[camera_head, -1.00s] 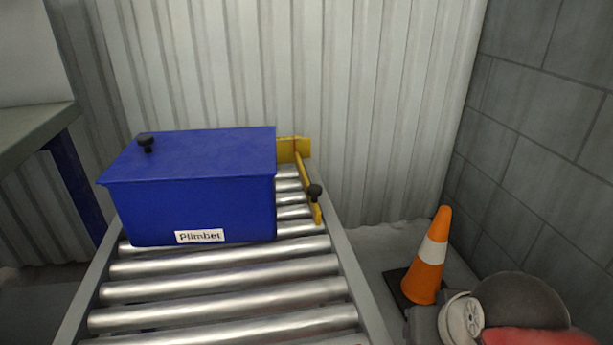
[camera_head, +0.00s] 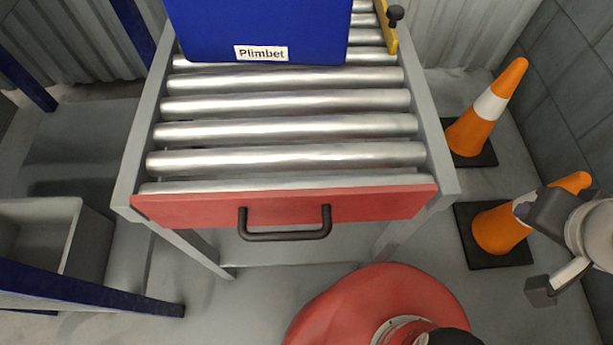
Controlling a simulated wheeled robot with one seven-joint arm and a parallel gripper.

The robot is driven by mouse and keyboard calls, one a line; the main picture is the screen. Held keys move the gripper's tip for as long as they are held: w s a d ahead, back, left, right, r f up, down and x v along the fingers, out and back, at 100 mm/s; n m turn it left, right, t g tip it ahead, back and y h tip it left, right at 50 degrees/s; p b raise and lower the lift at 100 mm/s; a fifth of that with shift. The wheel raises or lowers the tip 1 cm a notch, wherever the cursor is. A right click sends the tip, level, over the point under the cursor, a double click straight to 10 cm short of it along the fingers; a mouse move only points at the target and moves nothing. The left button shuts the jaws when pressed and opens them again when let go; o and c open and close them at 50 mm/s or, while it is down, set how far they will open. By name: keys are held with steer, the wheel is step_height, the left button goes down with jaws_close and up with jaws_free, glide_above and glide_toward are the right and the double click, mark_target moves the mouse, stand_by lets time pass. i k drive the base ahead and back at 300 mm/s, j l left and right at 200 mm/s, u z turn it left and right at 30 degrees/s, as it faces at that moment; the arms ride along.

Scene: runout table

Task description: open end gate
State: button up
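The end gate (camera_head: 375,204) is a red panel across the near end of the roller table. It stands upright between the side rails and has a dark bar handle (camera_head: 285,236) on its front. My gripper (camera_head: 540,250) is at the right edge, to the right of the table and well apart from the gate. Two dark finger-like blocks show there with a gap between them and nothing held in it. A blue box (camera_head: 215,30) labelled Plimbet sits on the rollers farther back.
A yellow bar with a black knob (camera_head: 395,13) stands beside the box. Two orange cones (camera_head: 485,115) stand on the floor at the right; my arm partly covers the nearer one (camera_head: 497,232). A grey bin (camera_head: 88,245) and blue frame bars (camera_head: 90,292) are at the left.

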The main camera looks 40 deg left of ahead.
mark_target(240, 209)
steer(key=k+j+z, duration=0.15)
steer(key=z, duration=0.2)
steer(key=k+j+z, duration=0.1)
steer(key=k+z, duration=0.25)
steer(key=k+u, duration=0.15)
steer(key=u, duration=0.35)
steer(key=k+j+u, duration=0.1)
steer(key=u, duration=0.4)
steer(key=k+j+u, duration=0.15)
steer(key=u, duration=0.35)
steer(key=k+j+u, duration=0.1)
steer(key=k+u, duration=0.35)
steer(key=k+j+u, duration=0.25)
steer(key=u, duration=0.25)
